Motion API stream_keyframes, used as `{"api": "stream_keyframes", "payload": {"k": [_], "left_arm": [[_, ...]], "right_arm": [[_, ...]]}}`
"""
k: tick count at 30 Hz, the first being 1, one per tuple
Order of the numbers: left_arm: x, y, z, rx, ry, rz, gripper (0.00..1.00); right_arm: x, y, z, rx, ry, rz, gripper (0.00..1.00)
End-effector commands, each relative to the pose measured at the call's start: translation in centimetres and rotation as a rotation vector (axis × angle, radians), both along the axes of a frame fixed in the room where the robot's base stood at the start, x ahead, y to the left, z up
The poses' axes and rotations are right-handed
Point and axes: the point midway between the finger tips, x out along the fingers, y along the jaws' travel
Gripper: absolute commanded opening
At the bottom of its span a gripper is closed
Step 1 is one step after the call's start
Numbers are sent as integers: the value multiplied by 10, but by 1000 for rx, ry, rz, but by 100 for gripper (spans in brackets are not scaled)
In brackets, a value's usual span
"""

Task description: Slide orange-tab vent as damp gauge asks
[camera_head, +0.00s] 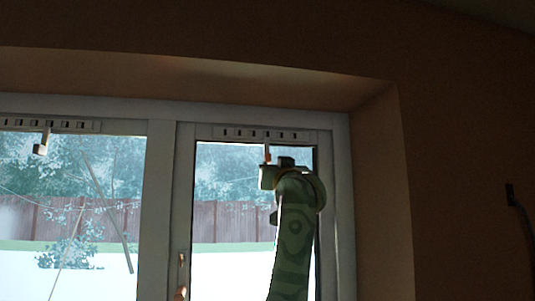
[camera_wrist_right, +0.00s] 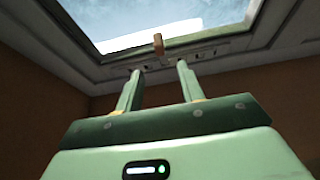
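The right-hand vent (camera_head: 262,133) is a slotted strip along the top of the right window pane. Its small orange tab (camera_head: 267,156) hangs below it, just above my right gripper (camera_head: 270,172). In the right wrist view the tab (camera_wrist_right: 158,44) shows beyond and between the two fingertips of my right gripper (camera_wrist_right: 160,68). The fingers are apart and do not appear to touch the tab. The vent strip (camera_wrist_right: 205,53) lies behind them. The left-hand vent (camera_head: 48,126) has a pale beige tab (camera_head: 41,148). I see no damp gauge, and my left gripper is out of view.
The white window frame (camera_head: 158,200) divides the two panes. A window handle (camera_head: 182,275) is low on the right sash. The plaster reveal (camera_head: 380,180) closes off the right side. A dark fitting with a cable (camera_head: 511,196) is on the right wall.

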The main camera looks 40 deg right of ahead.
Motion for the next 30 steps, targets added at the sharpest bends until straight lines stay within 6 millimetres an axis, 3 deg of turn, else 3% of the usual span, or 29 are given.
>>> {"api": "stream_keyframes", "payload": {"k": [1,3,12,18,27,30], "left_arm": [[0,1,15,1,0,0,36],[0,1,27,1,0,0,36],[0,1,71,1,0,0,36],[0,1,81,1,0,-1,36],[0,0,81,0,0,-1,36],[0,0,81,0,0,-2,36]], "right_arm": [[11,-7,12,1,4,-2,38],[26,-15,20,-1,5,-1,38],[79,-44,45,0,1,0,38],[94,-52,47,-1,0,0,38],[96,-53,45,-2,1,-1,38],[96,-53,45,-2,1,-1,13]]}}
